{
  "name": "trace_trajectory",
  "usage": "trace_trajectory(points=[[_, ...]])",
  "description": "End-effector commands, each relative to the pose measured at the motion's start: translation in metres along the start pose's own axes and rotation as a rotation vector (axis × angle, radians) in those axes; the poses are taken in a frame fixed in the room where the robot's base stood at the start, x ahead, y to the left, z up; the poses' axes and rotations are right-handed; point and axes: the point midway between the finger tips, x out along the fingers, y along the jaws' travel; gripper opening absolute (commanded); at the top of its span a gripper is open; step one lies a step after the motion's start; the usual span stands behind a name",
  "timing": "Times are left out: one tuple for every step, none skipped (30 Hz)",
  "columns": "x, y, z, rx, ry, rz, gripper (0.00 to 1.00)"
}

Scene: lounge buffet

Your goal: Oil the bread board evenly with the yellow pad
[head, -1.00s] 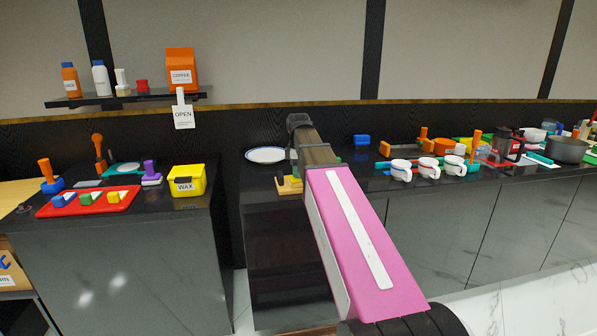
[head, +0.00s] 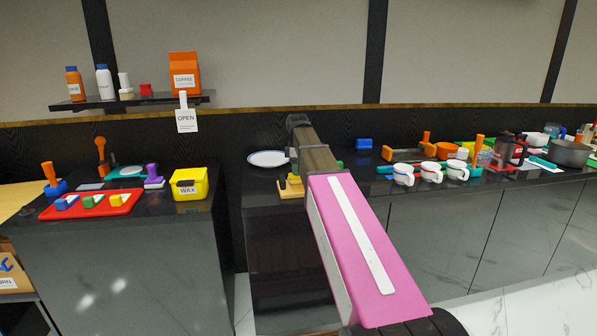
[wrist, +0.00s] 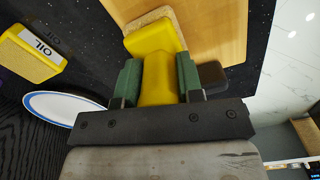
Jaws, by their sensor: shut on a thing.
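My gripper (wrist: 160,85) has green fingers, shut on the yellow pad's handle (wrist: 158,70) in the wrist view. The pad has a yellow block with a tan underside edge (wrist: 148,17). It is over the wooden bread board (wrist: 215,30), at the board's edge; whether it touches the wood I cannot tell. In the head view my arm hides most of this spot, and a small yellow and tan part (head: 291,187) shows just left of the arm. A yellow container labelled OIL (wrist: 32,55) is at the left in the wrist view.
A white plate with a blue rim (head: 268,158) lies beside the work spot. A yellow WAX tub (head: 188,184) and red tray (head: 92,204) stand on the left counter, across a gap. White mugs (head: 430,172) stand on the right.

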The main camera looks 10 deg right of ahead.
Motion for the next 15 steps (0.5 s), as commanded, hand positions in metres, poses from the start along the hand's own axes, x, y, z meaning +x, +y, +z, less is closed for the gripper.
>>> trace_trajectory(points=[[0.001,0.001,0.000,0.000,0.000,0.001,0.00],[0.001,0.000,0.000,0.000,0.000,0.001,0.00],[0.000,0.000,0.000,0.000,0.000,0.001,0.00],[0.000,0.000,0.000,0.000,0.000,0.001,0.00],[0.000,0.000,0.000,0.000,0.000,0.001,0.00],[0.000,0.000,0.000,0.000,0.000,0.000,0.00],[0.000,0.000,0.000,0.000,0.000,0.000,0.00],[-0.001,0.000,0.000,0.000,0.000,0.000,0.00],[-0.002,0.000,0.000,0.000,0.000,0.000,0.00],[-0.003,0.000,0.000,0.000,0.000,0.000,0.00],[-0.005,0.000,0.000,0.000,0.000,0.000,0.00],[-0.008,0.000,0.000,0.000,0.000,0.001,0.00],[-0.011,0.000,0.000,0.000,0.000,0.001,0.00],[-0.014,0.000,0.000,0.000,0.000,0.001,0.00],[-0.018,0.000,0.000,0.000,0.000,0.001,0.00]])
